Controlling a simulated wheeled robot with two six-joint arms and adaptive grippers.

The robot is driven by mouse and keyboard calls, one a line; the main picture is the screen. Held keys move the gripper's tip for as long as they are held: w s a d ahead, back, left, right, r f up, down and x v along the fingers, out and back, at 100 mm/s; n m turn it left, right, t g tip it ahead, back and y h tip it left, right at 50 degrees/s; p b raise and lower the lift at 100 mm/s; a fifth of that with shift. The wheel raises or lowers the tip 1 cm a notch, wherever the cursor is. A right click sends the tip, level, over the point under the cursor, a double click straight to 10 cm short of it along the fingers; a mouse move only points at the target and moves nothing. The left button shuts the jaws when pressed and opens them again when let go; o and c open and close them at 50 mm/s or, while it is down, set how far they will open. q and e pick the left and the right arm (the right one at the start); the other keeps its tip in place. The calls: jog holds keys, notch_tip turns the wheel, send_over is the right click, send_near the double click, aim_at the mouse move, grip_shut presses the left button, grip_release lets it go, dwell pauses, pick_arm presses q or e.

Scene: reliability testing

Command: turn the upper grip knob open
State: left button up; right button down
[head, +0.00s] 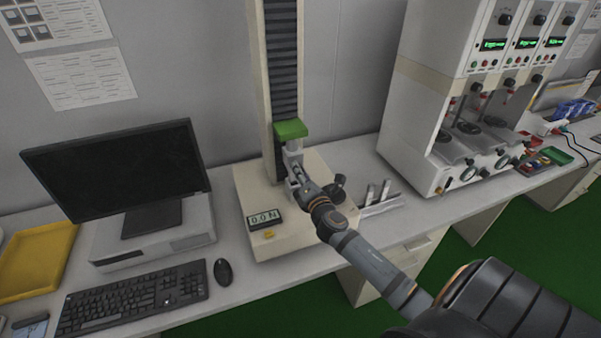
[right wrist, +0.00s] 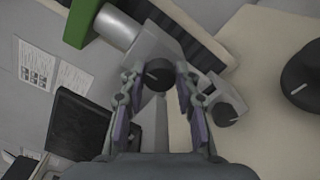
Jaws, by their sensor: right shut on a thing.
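The tensile tester has a green crosshead (head: 290,129) on its column, with a light grey upper grip (head: 292,150) hanging under it. In the right wrist view the black upper grip knob (right wrist: 158,73) sits between the fingertips of my right gripper (right wrist: 160,79), which is shut on it from both sides. A pale mark shows on the knob's face. In the head view my right gripper (head: 299,177) hides the knob. The lower grip's black knob (right wrist: 224,113) is apart from the fingers, to their right. My left gripper is out of view.
Metal strips (head: 377,194) lie on the bench to the right. A monitor (head: 118,170), keyboard (head: 130,297) and mouse (head: 223,272) occupy the left.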

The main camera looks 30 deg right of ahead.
jog(key=c, duration=1)
grip_release()
jog(key=v, duration=1.2)
jog(key=shift+f, duration=0.1)
